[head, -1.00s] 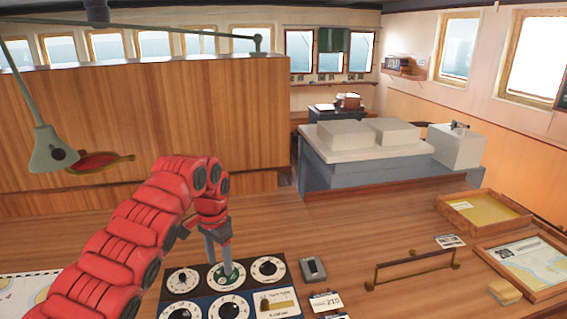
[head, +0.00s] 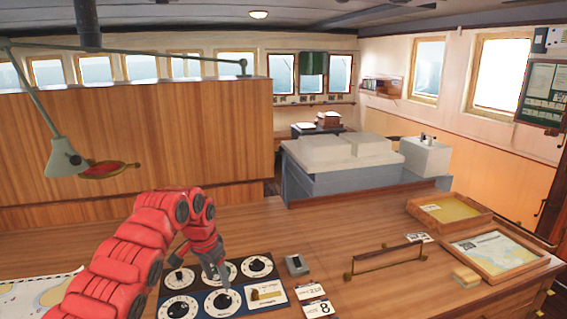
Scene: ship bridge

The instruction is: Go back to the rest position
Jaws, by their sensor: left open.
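My left arm comes in from the lower left in the head view, red and segmented. My left gripper (head: 214,272) is open and points down over the dial panel (head: 237,271), close above its middle dials. The panel carries several round white dials with dark knobs and a yellowish plate. The gripper hides part of the upper middle dial. I cannot tell whether the fingertips touch the panel. Nothing shows held between the fingers. My right gripper is not in view.
A small grey box (head: 296,265) and number cards (head: 318,309) lie right of the panel. A lamp (head: 64,160) hangs at left.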

